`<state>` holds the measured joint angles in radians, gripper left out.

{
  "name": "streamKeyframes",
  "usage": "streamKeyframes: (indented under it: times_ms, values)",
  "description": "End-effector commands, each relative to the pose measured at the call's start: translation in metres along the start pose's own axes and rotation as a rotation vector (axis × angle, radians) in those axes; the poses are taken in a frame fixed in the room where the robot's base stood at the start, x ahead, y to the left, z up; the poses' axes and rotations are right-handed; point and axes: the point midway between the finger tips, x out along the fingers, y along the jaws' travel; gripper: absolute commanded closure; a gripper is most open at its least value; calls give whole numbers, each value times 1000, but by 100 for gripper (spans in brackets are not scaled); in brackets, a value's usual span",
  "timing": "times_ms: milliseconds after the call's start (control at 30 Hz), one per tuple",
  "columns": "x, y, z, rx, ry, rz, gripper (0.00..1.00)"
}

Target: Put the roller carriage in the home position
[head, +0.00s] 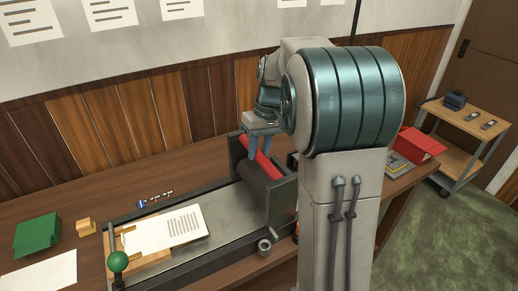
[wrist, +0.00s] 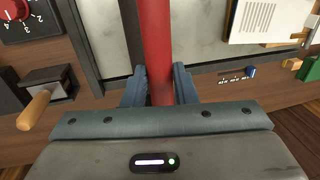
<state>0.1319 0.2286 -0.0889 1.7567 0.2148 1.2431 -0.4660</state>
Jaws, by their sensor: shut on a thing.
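The roller carriage (head: 280,202) is a dark frame with a black roller and a red bar (head: 262,157) across its top. It stands toward the right end of the grey press bed (head: 225,215), partly hidden by my arm. My gripper (head: 260,151) reaches down onto the red bar from above. In the wrist view the red bar (wrist: 157,40) runs between the two blue fingers of my gripper (wrist: 159,88), which are shut on it. A white printed sheet (head: 175,232) lies on the left part of the bed. The home position is not clearly marked in view.
A green-knobbed lever (head: 118,262) stands at the bed's left end. A green block (head: 37,235) and a small wooden block (head: 85,227) lie left on the table. A wooden handle (wrist: 42,109) and a red-knobbed dial (wrist: 18,12) show in the wrist view. A cart (head: 470,118) stands right.

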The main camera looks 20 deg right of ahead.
Motion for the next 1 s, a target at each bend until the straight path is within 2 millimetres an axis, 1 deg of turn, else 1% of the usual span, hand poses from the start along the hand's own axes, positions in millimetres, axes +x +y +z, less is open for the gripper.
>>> streamKeyframes:
  times_ms: [100,133,167,200,467,567,667,767,900,1000]
  values:
    - [-3,4,-1,3,8,7,100]
    - [-3,4,0,4,8,7,66]
    - [-3,4,0,4,8,7,58]
    - [-2,4,0,4,7,6,53]
    - [-2,2,-1,1,5,4,53]
    - [-7,2,-1,1,6,4,53]
    - [-20,2,-1,2,8,5,53]
    - [-40,2,-1,2,9,5,53]
    - [-75,2,-1,3,10,6,53]
    - [-97,2,-1,4,9,6,53]
